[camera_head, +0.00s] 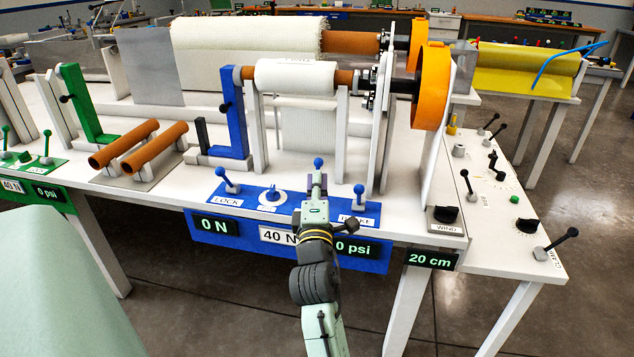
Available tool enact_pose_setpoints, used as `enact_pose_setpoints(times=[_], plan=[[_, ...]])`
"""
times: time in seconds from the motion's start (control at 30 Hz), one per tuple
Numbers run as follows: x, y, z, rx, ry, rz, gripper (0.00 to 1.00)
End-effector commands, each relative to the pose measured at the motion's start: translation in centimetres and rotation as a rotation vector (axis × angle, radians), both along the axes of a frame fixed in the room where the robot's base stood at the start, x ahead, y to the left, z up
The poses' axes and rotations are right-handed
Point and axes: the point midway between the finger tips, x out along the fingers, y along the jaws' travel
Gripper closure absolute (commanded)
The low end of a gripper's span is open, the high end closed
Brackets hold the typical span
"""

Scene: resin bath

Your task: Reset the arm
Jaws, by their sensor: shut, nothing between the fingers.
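My arm reaches up from the bottom of the view, a little right of the middle. My gripper (317,181) is at the blue control panel (290,206) on the front edge of the white machine table. It is shut, and I see nothing held in it. A blue-knobbed lever (318,163) shows directly beyond the fingertips; I cannot tell whether they touch. My gripper and wrist hide part of the panel and its labels.
Other blue-knobbed levers stand at the panel's left (227,181) and right (359,197), close to my gripper. A white fabric roll (295,77) and an orange wheel (433,87) rise behind. Black levers (556,244) line the right table. Open floor (480,310) shows at lower right.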

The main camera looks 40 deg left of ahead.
Motion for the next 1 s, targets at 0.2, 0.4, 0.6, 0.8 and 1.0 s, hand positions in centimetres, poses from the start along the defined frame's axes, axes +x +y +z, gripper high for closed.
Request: enact_pose_setpoints(times=[0.2, 0.4, 0.6, 0.8, 1.0], plan=[[-1.0, -1.0, 0.8, 0.000, -0.001, 0.001, 1.00], [-1.1, -1.0, 0.8, -0.001, -0.001, 0.001, 1.00], [-1.0, -1.0, 0.8, -0.001, -0.001, 0.000, 1.00], [-1.0, -1.0, 0.8, -0.001, -0.001, 0.000, 1.00], [-3.5, -0.6, 5.8, 0.178, 0.018, 0.114, 1.00]])
